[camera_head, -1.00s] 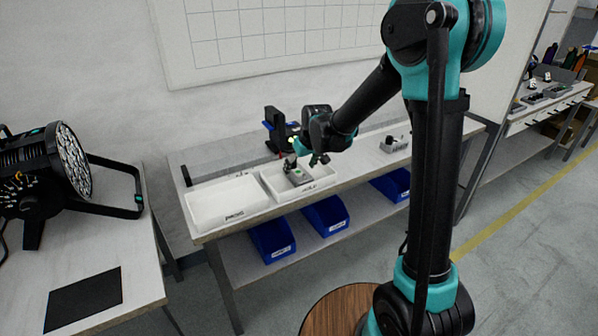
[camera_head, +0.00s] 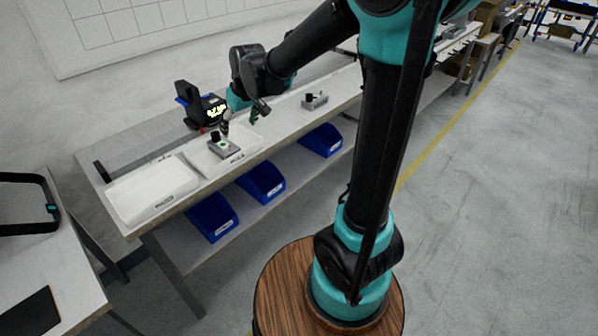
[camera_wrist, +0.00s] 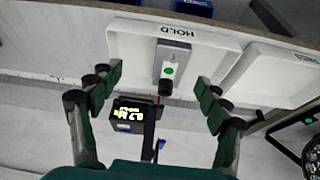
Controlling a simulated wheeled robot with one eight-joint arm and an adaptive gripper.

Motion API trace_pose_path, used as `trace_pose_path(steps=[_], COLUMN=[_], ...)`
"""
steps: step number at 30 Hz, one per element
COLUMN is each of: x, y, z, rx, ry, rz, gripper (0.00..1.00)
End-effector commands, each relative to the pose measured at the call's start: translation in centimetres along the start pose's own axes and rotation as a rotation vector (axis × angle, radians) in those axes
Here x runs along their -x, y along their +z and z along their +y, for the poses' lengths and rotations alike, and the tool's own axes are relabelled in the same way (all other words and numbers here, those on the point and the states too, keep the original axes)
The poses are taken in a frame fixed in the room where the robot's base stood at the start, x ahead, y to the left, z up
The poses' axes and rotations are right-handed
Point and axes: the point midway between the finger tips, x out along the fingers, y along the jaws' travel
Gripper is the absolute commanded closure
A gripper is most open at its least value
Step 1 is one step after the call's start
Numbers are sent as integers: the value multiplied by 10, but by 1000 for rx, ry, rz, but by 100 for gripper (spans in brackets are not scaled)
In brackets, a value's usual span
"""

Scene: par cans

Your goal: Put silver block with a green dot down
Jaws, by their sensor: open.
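The silver block with a green dot (camera_head: 226,150) lies in the right-hand white tray (camera_head: 206,170) on the bench. In the wrist view the block (camera_wrist: 172,57) shows its green dot and a black knob, inside the tray marked HOLD (camera_wrist: 122,42). My gripper (camera_head: 240,118) is above and behind the block in the head view. In the wrist view my gripper (camera_wrist: 158,84) is open, with its green-padded fingers wide apart and clear of the block. Nothing is between the fingers that I can see as held.
A second white tray (camera_head: 150,192) adjoins on the left. A black device with a lit display (camera_head: 204,108) stands behind the trays. Another silver block (camera_head: 314,101) sits further right on the bench. Blue bins (camera_head: 262,182) sit on the shelf below.

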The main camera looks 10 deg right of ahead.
Motion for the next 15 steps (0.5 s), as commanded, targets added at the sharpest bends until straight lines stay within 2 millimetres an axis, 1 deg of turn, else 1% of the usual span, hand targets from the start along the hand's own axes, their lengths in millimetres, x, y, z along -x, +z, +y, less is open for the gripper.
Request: trace_pose_path(steps=[1,2,3,5,6,8,9,12,15], x=[4,6,8,11,13,14,14,13,11], y=[29,46,72,112,138,176,199,247,279], z=[14,22,32,44,50,57,60,62,62], rx=[-46,-75,-117,-182,-225,-286,-322,-401,-454], ry=[19,31,47,72,89,113,128,157,178], rz=[-2,-4,-6,-8,-10,-12,-14,-16,-17], gripper=[23,23,23,23,23,23,23,23,23])
